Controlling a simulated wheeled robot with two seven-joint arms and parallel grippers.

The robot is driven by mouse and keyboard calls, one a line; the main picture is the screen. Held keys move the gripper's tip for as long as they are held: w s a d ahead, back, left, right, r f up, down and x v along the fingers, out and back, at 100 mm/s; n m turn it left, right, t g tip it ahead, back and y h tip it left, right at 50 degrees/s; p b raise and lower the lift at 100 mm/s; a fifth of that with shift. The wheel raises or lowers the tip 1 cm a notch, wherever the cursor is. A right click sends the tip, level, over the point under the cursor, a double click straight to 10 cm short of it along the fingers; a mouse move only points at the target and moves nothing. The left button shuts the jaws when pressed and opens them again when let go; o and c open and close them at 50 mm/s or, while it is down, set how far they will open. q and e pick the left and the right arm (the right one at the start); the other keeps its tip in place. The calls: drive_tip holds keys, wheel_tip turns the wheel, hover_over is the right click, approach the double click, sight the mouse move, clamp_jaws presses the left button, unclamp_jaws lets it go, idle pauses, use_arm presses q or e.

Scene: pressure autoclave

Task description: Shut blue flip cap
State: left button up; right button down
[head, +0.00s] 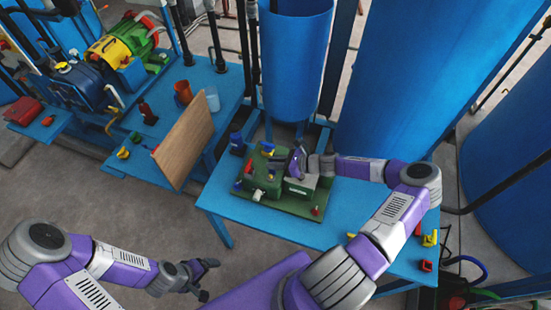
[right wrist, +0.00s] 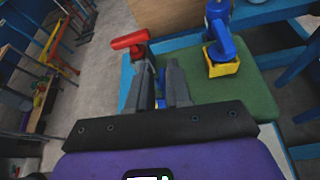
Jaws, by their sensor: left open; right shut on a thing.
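My right gripper (head: 297,163) is over the green machine (head: 298,187) on the table, its fingers largely hidden in the head view. In the right wrist view its two fingers (right wrist: 160,88) are close together, with a narrow strip of blue (right wrist: 161,80) between them. This strip is mostly hidden, and I cannot tell whether it is the blue flip cap or how far that cap is tilted. A blue part on a yellow base (right wrist: 222,45) stands clear to the right of the fingers. My left gripper (head: 205,280) is open and empty over the floor, away from the table.
The machine stands on a blue table (head: 228,207). A red handle (right wrist: 130,40) is just left of the right fingers. A dark blue bottle (head: 237,143) stands at the machine's far left. A brown board (head: 184,140) leans by the left table. Yellow and red parts (head: 429,240) lie at the right.

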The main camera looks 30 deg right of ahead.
sight(270, 187)
drive_tip(key=shift+s+a+r+n+t+h, duration=0.2)
drive_tip(key=shift+s+n+t+h, duration=0.1)
drive_tip(key=shift+n, duration=0.3)
drive_tip(key=shift+s+a+f+n+t+h, duration=0.2)
drive_tip(key=shift+s+a+n+t+h, duration=0.25)
drive_tip(key=shift+n, duration=0.45)
drive_tip(key=shift+s+a+f+n+t+h, duration=0.3)
drive_tip(key=shift+a+n+t+h, duration=0.25)
drive_tip(key=shift+n, duration=0.35)
drive_tip(key=shift+s+a+f+n+t+b, duration=0.3)
drive_tip(key=shift+n+b, duration=0.4)
drive_tip(key=shift+b, duration=0.2)
drive_tip(key=shift+f+n+h+b, duration=0.15)
drive_tip(key=shift+n+h+b, duration=0.15)
drive_tip(key=shift+b, duration=0.05)
drive_tip(key=f+n+t+b, duration=0.1)
drive_tip(key=n+b, duration=0.1)
drive_tip(key=b, duration=0.1)
drive_tip(key=s+a+f+n+t+b, duration=0.1)
drive_tip(key=n+b, duration=0.1)
drive_tip(key=b, duration=0.2)
drive_tip(key=f+n+t+b, duration=0.1)
drive_tip(key=n+b, duration=0.1)
drive_tip(key=b, duration=0.2)
drive_tip(key=shift+s+a+f+n+t+h, duration=0.1)
drive_tip(key=shift+s+a+n+t+h, duration=0.05)
drive_tip(key=shift+a+n+t+h, duration=0.15)
drive_tip(key=shift+n+b, duration=0.5)
drive_tip(key=shift+b, duration=0.3)
drive_tip(key=shift+t, duration=0.3)
